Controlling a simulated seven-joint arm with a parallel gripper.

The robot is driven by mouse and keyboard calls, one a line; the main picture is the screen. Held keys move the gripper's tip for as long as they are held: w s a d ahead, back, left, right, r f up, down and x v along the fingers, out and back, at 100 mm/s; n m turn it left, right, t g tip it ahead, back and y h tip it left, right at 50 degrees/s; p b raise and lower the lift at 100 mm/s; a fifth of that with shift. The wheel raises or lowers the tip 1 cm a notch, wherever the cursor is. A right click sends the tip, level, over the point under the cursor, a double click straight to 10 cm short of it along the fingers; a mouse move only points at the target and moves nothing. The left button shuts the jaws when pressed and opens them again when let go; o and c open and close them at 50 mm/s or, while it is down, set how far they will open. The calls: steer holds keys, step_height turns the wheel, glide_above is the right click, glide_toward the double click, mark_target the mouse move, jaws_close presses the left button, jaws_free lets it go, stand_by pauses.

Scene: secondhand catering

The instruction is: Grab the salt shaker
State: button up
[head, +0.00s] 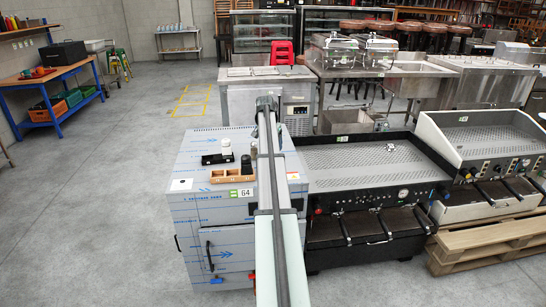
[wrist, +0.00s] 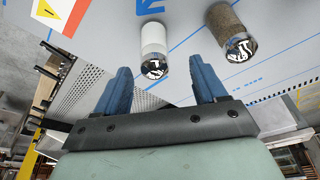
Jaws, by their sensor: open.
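The salt shaker (wrist: 153,48) shows in the wrist view as a clear cylinder with white contents and a shiny metal cap. It lies ahead of my gripper (wrist: 164,84), within the span between the fingers but beyond their tips. My gripper is open and empty, with its two blue fingers apart. A similar shaker with brown speckled contents (wrist: 230,34) is to the right, outside the right finger. In the head view my arm covers part of the film-covered cabinet top (head: 205,140), and I cannot clearly make out my fingers there.
On the cabinet top are a wooden tray (head: 231,176), a black box (head: 212,159), a small white item (head: 227,146) and a small dark item (head: 246,164). Open floor (head: 110,190) lies left.

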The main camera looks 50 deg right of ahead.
steer(key=x, duration=0.4)
steer(key=shift+s+f, duration=0.25)
steer(key=c, duration=1.2)
steer(key=shift+r, duration=0.15)
